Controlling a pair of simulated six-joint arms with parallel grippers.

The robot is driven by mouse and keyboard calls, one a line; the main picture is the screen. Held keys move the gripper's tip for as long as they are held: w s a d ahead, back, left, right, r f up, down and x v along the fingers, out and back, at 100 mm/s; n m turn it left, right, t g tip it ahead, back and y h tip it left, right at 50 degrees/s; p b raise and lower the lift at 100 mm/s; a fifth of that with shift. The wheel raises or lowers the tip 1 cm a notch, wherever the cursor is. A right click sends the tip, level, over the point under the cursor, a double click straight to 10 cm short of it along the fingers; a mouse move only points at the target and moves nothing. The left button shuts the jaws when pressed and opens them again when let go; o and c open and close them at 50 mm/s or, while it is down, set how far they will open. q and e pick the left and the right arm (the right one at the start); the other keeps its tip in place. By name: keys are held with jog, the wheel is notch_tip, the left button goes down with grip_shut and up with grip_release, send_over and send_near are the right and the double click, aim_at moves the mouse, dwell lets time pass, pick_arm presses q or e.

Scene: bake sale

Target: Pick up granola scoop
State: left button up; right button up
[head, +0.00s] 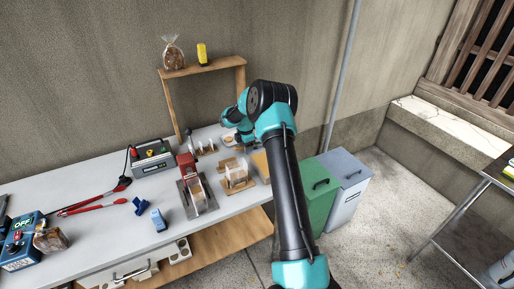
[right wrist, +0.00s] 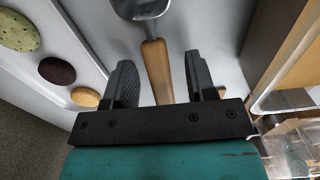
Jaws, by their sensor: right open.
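The granola scoop has a metal bowl (right wrist: 145,8) and a wooden handle (right wrist: 157,72), seen in the right wrist view. Its handle lies on the white surface and runs between the fingers of my right gripper (right wrist: 159,78). The gripper is open, with a visible gap on each side of the handle. In the head view my right arm reaches over the far right part of the table, and I cannot make out the scoop there. My left gripper is in neither view.
A white tray with round cookies (right wrist: 57,72) lies left of the scoop in the right wrist view. Wooden holders (head: 236,182), a metal stand (head: 198,199) and a wooden shelf (head: 205,68) are nearby. Green (head: 318,190) and grey (head: 350,185) bins stand beside the table.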

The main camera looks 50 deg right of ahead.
dwell(0.3)
grip_shut()
dwell(0.3)
jog(key=shift+r, duration=0.15)
notch_tip(320, 180, up, 10)
jog(key=shift+f, duration=0.1)
dwell(0.4)
jog(key=c, duration=0.6)
grip_release()
grip_shut()
